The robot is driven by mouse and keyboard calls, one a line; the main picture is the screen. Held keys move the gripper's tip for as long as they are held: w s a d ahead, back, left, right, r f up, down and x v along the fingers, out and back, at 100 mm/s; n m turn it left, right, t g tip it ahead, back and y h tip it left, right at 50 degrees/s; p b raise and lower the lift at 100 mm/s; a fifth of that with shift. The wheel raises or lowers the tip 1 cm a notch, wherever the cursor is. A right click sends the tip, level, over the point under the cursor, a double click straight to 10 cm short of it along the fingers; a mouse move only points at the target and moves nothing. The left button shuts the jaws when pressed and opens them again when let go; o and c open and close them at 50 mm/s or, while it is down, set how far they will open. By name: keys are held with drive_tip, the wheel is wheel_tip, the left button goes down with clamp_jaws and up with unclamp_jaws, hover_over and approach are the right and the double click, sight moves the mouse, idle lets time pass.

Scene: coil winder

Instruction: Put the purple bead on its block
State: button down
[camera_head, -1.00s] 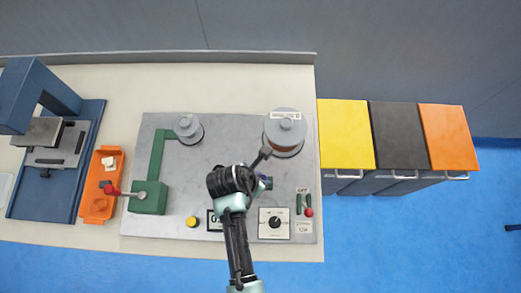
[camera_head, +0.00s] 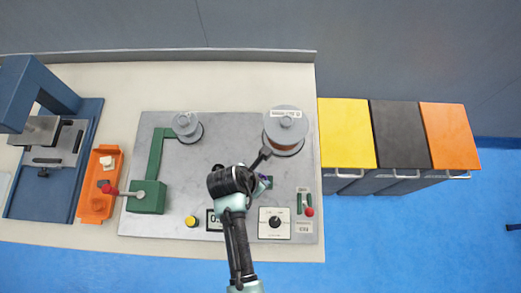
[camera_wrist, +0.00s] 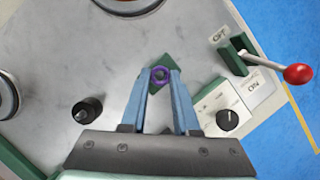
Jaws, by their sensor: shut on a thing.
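The purple bead (camera_wrist: 160,75) is a small ring held between the fingertips of my gripper (camera_wrist: 161,78) in the wrist view. The green block (camera_wrist: 159,61) shows behind and around the bead there, as a tilted square on the grey plate. The bead overlaps the block in this view; I cannot tell whether they touch. In the head view, part of the block (camera_head: 269,185) shows just right of my dark wrist, which hides most of the fingers.
The grey machine plate (camera_head: 150,235) carries a copper spool (camera_head: 285,137), a dial (camera_head: 275,222), a red-knobbed lever (camera_head: 309,211) and a green arm (camera_head: 150,195). In the wrist view, a black knob (camera_wrist: 88,110) stands left of my gripper. An orange tray (camera_head: 96,205) lies left.

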drive_tip(key=shift+f+b, duration=0.3)
drive_tip(key=shift+f, duration=0.35)
drive_tip(key=c, duration=0.6)
unclamp_jaws()
drive_tip(key=shift+r, duration=0.1)
drive_tip(key=v, duration=1.3)
